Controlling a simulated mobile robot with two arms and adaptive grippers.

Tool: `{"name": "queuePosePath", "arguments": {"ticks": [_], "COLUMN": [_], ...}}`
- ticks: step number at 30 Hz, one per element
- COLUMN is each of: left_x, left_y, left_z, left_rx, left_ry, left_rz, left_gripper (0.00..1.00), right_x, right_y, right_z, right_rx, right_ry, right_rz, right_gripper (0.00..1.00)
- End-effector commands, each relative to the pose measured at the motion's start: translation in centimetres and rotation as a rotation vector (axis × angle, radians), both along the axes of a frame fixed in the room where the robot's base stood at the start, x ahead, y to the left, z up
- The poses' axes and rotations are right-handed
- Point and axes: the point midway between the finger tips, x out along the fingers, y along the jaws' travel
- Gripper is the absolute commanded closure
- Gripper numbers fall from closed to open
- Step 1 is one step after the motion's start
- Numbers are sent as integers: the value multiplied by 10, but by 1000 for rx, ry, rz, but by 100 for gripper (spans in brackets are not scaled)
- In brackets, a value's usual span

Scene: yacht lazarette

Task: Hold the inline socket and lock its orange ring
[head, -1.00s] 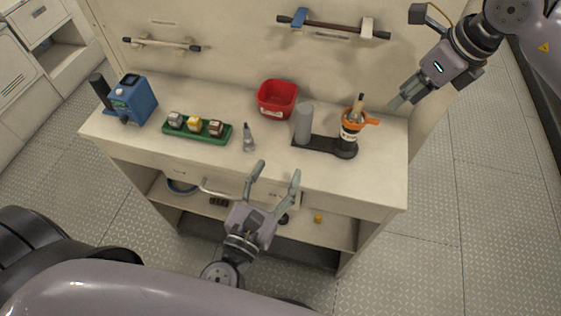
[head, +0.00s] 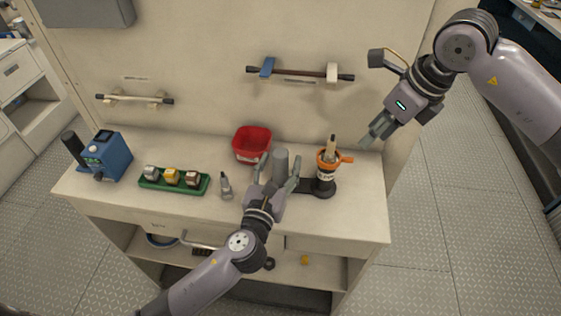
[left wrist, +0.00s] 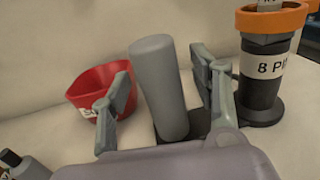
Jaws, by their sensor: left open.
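The inline socket (head: 325,180) is a black upright cylinder with a white label, seen partly as "8 PI" in the left wrist view (left wrist: 262,92). Its orange ring (head: 328,157) sits around the top, with a tab pointing right. A light-coloured piece (head: 331,143) sticks up out of the ring. A grey upright cylinder (head: 281,165) stands left of the socket on the same dark base (head: 304,188). My left gripper (head: 278,170) is open, its fingers either side of the grey cylinder; contact is unclear. My right gripper (head: 372,136) hangs right of the socket, apart from it.
A red bin (head: 251,146) stands behind and left of the grey cylinder. A small grey tool (head: 225,186), a green tray (head: 172,187) with 3 small blocks and a blue device (head: 109,158) lie further left. Racks with handles are on the back wall. The counter front is clear.

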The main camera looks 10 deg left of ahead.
Motion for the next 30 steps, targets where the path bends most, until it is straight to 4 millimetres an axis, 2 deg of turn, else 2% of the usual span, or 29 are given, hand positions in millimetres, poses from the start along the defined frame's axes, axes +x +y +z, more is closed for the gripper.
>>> {"name": "queuePosePath", "arguments": {"ticks": [4, 12, 30], "left_x": [8, 9, 9], "left_y": [-1, -1, -1], "left_z": [0, 0, 0], "left_rx": [-1, -1, -1], "left_ry": [-1, 0, 0], "left_rz": [0, 0, 0], "left_gripper": [44, 44, 83], "right_x": [0, 0, 0], "right_y": [0, 0, 0], "right_z": [0, 0, 0], "right_rx": [0, 0, 0], "right_ry": [0, 0, 0], "right_rz": [0, 0, 0], "right_gripper": [67, 67, 67]}}
